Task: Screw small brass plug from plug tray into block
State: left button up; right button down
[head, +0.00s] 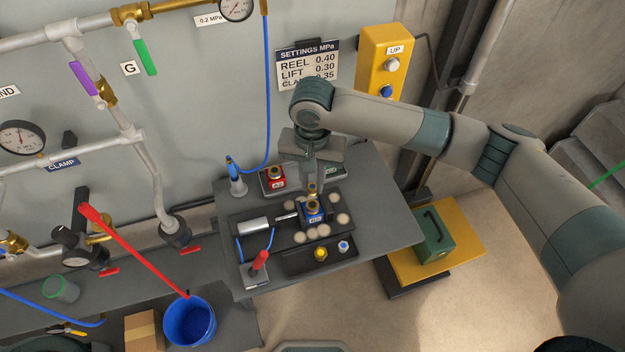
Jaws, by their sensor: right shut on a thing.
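My right gripper (311,180) comes down from above at the bench. It is shut on a small brass plug (312,189), which shows just under the fingertips. Directly below is a blue block (314,213) with a brass-coloured top and a white label. Whether the plug touches the block's top or sits in its hole I cannot tell. A dark tray (296,262) in front of the block holds a yellow-topped piece (321,253) and a blue-and-white piece (343,247). My left gripper is not in view.
The block stands on a dark plate with several pale discs (342,219) and a silver cylinder (253,226) to its left. The bench's right side (385,225) is clear.

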aim_at(313, 186)
jog(key=shift+f+b, duration=0.55)
jog(key=shift+b, duration=0.05)
notch_tip(313, 186, down, 2)
jog(key=b, duration=0.3)
jog(key=shift+f, duration=0.85)
